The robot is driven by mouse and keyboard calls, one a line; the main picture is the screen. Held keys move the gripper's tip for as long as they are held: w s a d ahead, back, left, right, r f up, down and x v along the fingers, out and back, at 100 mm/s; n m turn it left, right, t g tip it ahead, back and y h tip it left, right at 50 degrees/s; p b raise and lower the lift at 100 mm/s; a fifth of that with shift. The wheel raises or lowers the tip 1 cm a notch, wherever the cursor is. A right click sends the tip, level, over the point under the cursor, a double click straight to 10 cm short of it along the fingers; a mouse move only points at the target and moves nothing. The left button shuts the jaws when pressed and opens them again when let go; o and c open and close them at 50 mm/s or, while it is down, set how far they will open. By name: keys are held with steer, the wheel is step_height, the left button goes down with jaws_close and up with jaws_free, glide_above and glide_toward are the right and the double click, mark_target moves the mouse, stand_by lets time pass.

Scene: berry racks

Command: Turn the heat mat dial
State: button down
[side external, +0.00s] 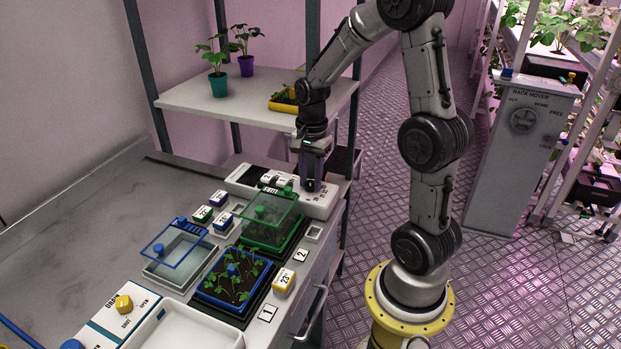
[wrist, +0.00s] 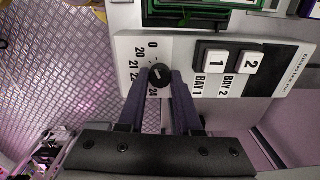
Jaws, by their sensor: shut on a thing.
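The heat mat dial (wrist: 158,74) is a small round black knob with a pale mark on top, in the upper middle of the wrist view. It sits on a white control panel (wrist: 130,42), beside a printed scale reading 0, 20, 21, 22 and 24. My gripper (wrist: 160,82) points down at the panel, with one finger on each side of the dial, shut on it. In the side view, my gripper (side external: 311,182) is at the right end of the white panel (side external: 321,205) and hides the dial. The dial's exact setting is hard to read.
BAY 1 (wrist: 215,63) and BAY 2 (wrist: 250,63) buttons sit beside the dial. A green seedling tray (side external: 262,236) with a tilted clear lid (side external: 271,209) stands close in front. A shelf (side external: 222,104) with potted plants is behind my arm.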

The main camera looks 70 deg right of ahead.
steer(key=n, duration=0.6)
steer(key=shift+r, duration=0.1)
steer(key=n, duration=0.5)
steer(key=shift+n, duration=0.4)
steer(key=n, duration=0.5)
steer(key=shift+w, duration=0.1)
steer(key=n, duration=0.5)
steer(key=shift+n, duration=0.3)
steer(key=c, duration=0.6)
jaws_free()
